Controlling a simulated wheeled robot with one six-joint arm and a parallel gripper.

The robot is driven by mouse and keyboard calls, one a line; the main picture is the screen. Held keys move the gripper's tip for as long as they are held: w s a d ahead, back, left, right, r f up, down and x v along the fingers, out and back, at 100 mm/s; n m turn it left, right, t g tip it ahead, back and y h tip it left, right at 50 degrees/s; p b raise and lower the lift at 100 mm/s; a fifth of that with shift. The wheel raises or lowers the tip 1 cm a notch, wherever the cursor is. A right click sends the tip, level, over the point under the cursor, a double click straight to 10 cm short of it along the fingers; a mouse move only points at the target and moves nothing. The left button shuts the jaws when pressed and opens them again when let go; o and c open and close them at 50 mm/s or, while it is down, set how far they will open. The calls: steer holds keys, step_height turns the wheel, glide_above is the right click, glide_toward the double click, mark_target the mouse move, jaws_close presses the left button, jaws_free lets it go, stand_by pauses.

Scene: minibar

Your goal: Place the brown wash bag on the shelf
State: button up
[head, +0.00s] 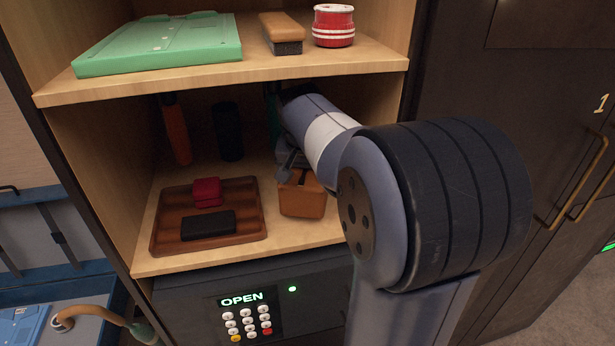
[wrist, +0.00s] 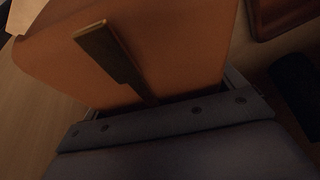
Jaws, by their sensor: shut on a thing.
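The brown wash bag (head: 302,200) is at the lower wooden shelf (head: 300,233), just right of a brown tray. I cannot tell whether its underside touches the shelf. My gripper (head: 290,170) is shut on the bag from above, partly hidden by my arm. In the wrist view the bag (wrist: 165,45) fills the upper middle, with a dark strap or tab across it. My gripper (wrist: 165,105) shows against its near edge.
The brown compartment tray (head: 160,235) holds a red item (head: 207,192) and a black case (head: 208,225). An orange bottle-like item (head: 176,130) and a dark cylinder (head: 228,132) are behind. The upper shelf (head: 240,70) holds a green case (head: 160,45), a brush (head: 282,33) and a red tin (head: 333,26). A keypad safe (head: 250,310) is below.

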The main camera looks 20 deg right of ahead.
steer(key=shift+f, duration=0.85)
steer(key=shift+f, duration=0.15)
steer(key=o, duration=1)
steer(key=shift+r, duration=0.25)
steer(key=v, duration=0.2)
steer(key=shift+s+a+r, duration=0.1)
steer(key=shift+a+r, duration=0.05)
steer(key=shift+r, duration=0.1)
steer(key=s+a+b, duration=0.1)
steer(key=s+a, duration=0.1)
steer(key=s, duration=0.1)
steer(key=s+a, duration=0.2)
steer(key=s, duration=0.2)
steer(key=s+a+b, duration=0.1)
steer(key=s+a, duration=0.1)
steer(key=s, duration=0.1)
steer(key=shift+s+a+b, duration=0.15)
steer(key=shift+a+b, duration=0.15)
steer(key=shift+a, duration=0.1)
